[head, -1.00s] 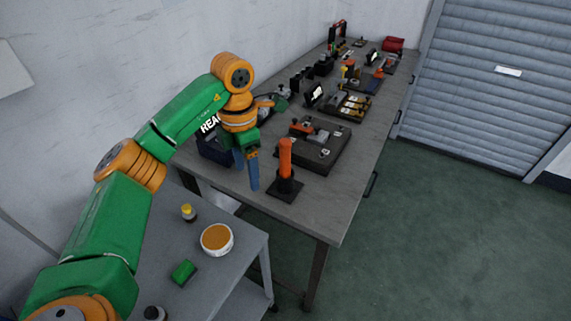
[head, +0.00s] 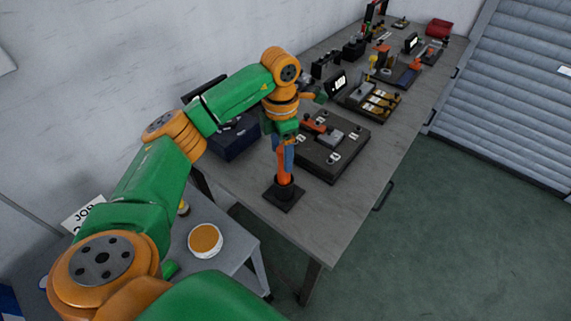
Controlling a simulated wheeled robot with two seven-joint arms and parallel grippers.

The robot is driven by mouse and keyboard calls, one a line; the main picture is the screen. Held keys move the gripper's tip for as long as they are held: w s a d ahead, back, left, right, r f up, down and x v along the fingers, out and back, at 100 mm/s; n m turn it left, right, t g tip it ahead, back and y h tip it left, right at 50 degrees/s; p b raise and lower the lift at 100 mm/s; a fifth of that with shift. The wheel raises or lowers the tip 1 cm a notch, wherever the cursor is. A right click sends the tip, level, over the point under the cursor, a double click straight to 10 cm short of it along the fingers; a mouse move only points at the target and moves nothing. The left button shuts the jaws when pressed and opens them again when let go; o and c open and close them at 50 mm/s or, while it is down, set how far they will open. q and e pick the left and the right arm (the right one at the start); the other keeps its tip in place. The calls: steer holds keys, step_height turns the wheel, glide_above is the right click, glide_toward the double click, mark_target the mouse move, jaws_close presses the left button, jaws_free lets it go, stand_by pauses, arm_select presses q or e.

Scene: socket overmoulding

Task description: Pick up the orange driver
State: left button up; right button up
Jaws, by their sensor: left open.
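The orange driver (head: 284,177) stands upright in a black holder (head: 284,195) near the front edge of the grey workbench. My left gripper (head: 283,150) points down over the driver's upper part. Its blue fingers are open, one on the far left side and one in front of the driver's top. The fingers partly hide the driver's upper end, and I cannot tell whether they touch it. My right gripper is not in view.
A dark fixture plate (head: 331,160) lies just right of the driver. A dark blue box (head: 236,138) is behind my wrist. Several other fixtures line the workbench (head: 345,212) toward the back. A lower grey table holds a round orange-filled tub (head: 205,239).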

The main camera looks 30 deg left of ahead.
mark_target(284, 173)
arm_select(q)
step_height(284, 173, down, 3)
steer(key=shift+w+r+p, duration=0.1)
steer(key=shift+r+p, duration=0.1)
steer(key=shift+p, duration=0.1)
steer(key=shift+w+f, duration=0.25)
steer(key=shift+f, duration=0.15)
steer(key=shift+r, duration=0.1)
jaws_close()
stand_by(0.6)
